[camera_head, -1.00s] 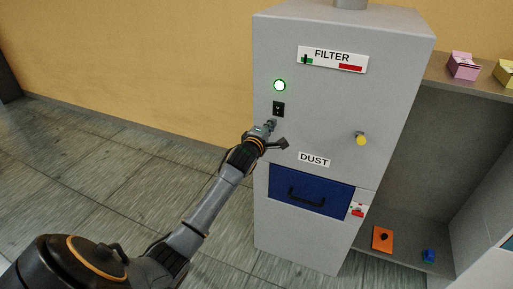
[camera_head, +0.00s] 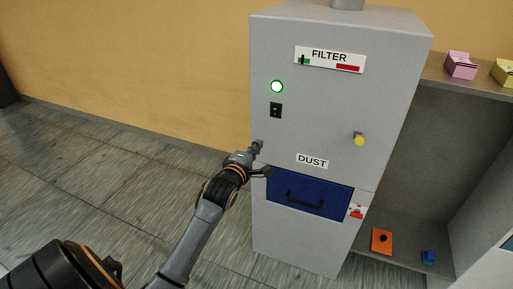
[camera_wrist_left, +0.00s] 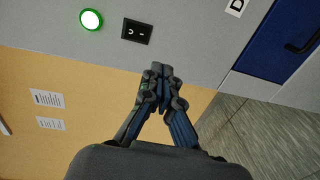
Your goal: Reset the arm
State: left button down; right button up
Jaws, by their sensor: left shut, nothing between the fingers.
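My left arm comes in from the lower left in the head view. Its gripper (camera_head: 257,146) is beside the left edge of the grey cabinet (camera_head: 310,120), below the black rocker switch (camera_head: 276,110). In the left wrist view the gripper (camera_wrist_left: 161,72) is shut and empty, its fingertips together. The black switch (camera_wrist_left: 137,31) and the lit green-ringed round lamp (camera_wrist_left: 91,19) lie beyond the fingertips, apart from them. The right gripper is not in view.
The cabinet has a blue dust drawer (camera_head: 309,194) with a black handle and a yellow knob (camera_head: 359,140). Shelves at the right hold pink (camera_head: 461,66) and yellow boxes, an orange item (camera_head: 381,240) and a blue item (camera_head: 428,257). Tiled floor (camera_head: 100,180) is clear at left.

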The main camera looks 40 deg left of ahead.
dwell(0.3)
pick_arm(q)
jog(key=s+d+f+m+g+h, duration=0.1)
jog(key=s+d+f+m+g, duration=0.15)
jog(key=f, duration=0.95)
jog(key=s+d+f+m+g+h, duration=0.15)
jog(key=f+m, duration=0.25)
jog(key=f, duration=0.8)
jog(key=s+d+f+m+g, duration=0.2)
jog(key=s+f, duration=0.3)
jog(key=f, duration=0.3)
jog(key=s+d+f+m+g, duration=0.2)
jog(key=s+f+m, duration=0.1)
jog(key=s+f, duration=0.4)
jog(key=s+d+f+m+g, duration=0.2)
jog(key=s+f, duration=0.5)
jog(key=s, duration=0.5)
jog(key=s+d+f+m+g+h, duration=0.1)
jog(key=s+d+f+m+g, duration=0.2)
jog(key=s, duration=0.9)
jog(key=s+d+f+m+g, duration=0.2)
jog(key=s+f+m, duration=0.4)
jog(key=s+f, duration=0.4)
jog(key=shift+s+d+f+g, duration=0.3)
jog(key=shift+s+d+f, duration=0.1)
jog(key=shift+s+d, duration=0.55)
jog(key=shift+a+m, duration=0.1)
jog(key=shift+m, duration=0.15)
